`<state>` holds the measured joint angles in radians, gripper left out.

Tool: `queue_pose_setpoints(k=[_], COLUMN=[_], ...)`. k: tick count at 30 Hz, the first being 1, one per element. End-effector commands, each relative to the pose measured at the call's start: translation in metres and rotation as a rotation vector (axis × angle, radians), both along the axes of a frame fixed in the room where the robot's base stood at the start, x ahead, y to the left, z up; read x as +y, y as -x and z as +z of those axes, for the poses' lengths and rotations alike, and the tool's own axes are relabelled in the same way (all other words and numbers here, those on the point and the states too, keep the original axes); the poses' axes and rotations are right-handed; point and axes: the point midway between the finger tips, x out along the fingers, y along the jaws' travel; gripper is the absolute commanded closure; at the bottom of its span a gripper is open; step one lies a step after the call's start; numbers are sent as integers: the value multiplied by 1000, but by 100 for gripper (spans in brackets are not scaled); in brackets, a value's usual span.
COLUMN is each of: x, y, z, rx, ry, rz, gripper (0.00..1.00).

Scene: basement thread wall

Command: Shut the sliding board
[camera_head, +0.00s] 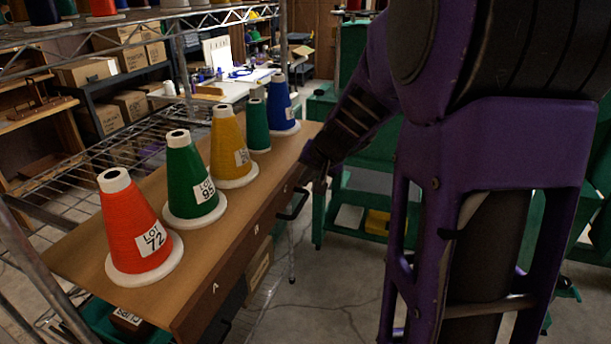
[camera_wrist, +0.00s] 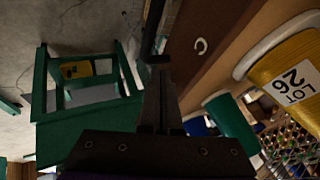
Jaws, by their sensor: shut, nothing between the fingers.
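The sliding board (camera_head: 152,217) is a long brown board that stands out from the wire rack on the left, with thread cones on top. Its darker front face (camera_head: 236,262) carries white letters, and it also shows in the wrist view (camera_wrist: 213,62). A black bar handle (camera_head: 294,206) is on the front face; it shows in the wrist view (camera_wrist: 151,38) just beyond my fingertips. My gripper (camera_head: 316,176) is at the board's front side, near the handle. Its fingers (camera_wrist: 157,72) are shut and empty. I cannot tell whether they touch the handle.
Orange (camera_head: 137,226), green (camera_head: 190,180), yellow (camera_head: 230,147), small green (camera_head: 257,126) and blue (camera_head: 281,105) cones stand in a row on the board. The wire rack (camera_head: 75,165) is behind it. A green cart (camera_head: 362,205) stands beyond my arm. Concrete floor (camera_head: 320,285) is clear in front.

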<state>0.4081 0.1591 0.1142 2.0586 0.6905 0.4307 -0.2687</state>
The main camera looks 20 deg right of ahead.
Motion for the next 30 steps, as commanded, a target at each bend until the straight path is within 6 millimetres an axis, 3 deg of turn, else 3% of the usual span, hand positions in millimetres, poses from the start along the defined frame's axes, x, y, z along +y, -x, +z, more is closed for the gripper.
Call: queue_pose_setpoints(k=[19,23,30], x=[5,16,54], y=[-3,-12,-43], z=[1,3,4], rx=[0,0,1], ry=[0,0,-1], rz=[2,4,7], gripper=[100,100,100])
